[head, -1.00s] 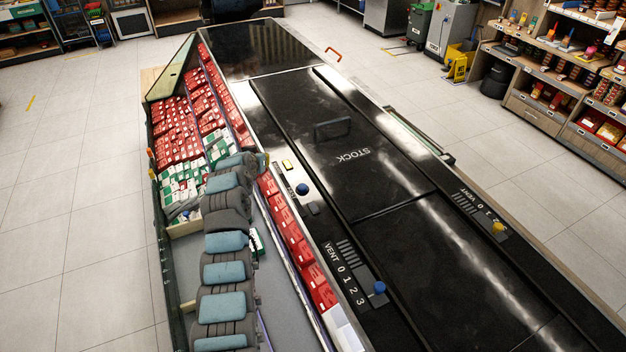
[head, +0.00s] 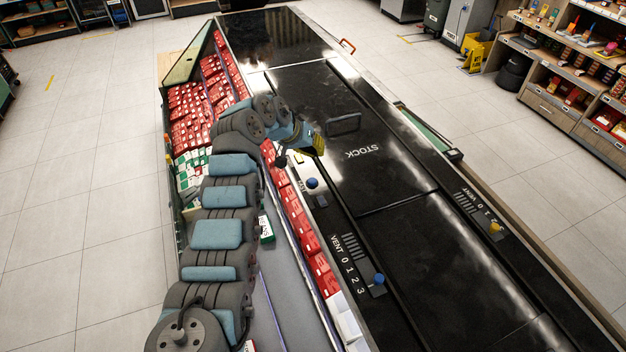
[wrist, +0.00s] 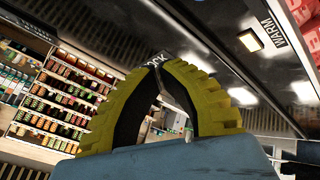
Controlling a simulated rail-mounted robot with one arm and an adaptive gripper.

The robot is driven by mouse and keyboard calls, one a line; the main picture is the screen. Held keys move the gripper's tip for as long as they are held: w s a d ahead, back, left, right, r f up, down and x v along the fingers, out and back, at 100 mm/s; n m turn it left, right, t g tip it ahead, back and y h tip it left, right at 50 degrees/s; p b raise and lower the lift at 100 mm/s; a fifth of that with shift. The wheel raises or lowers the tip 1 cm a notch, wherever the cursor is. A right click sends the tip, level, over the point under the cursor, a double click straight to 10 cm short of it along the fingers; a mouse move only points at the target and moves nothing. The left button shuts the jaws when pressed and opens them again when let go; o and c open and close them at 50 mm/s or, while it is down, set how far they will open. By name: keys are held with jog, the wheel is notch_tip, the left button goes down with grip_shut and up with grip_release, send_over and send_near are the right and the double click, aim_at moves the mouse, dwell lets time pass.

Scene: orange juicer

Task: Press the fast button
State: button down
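A control strip on the near side of the black counter carries a blue knob (head: 312,183), a grey piece (head: 322,201) and a small pale yellow button. The lit yellow button (wrist: 250,39) shows in the wrist view beside the label WARM. I cannot make out a button clearly marked fast; the small label by the blue knob is too small to read surely. My gripper (head: 318,144) is over the counter, up and right of the blue knob in the head view. In the wrist view my gripper (wrist: 158,66) has its yellow fingertips together, with nothing between them.
A black handle (head: 344,123) stands on the STOCK lid close to my gripper. Another blue knob (head: 379,279) by VENT and a yellow knob (head: 495,227) are farther off. Red boxes (head: 300,225) line the counter's left edge.

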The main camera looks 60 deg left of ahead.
jog(key=shift+f, duration=0.1)
jog(key=b, duration=0.3)
send_over(322, 180)
jog(key=s, duration=0.2)
jog(key=shift+s+d+f, duration=0.1)
jog(key=shift+s+f, duration=0.05)
jog(key=shift+f, duration=4.2)
jog(key=shift+f+b, duration=0.4)
jog(key=shift+b, duration=0.25)
jog(key=shift+f+b, duration=0.4)
jog(key=shift+f, duration=0.05)
jog(key=shift+r, duration=0.2)
jog(key=shift+r+p, duration=0.3)
jog(key=shift+r, duration=0.35)
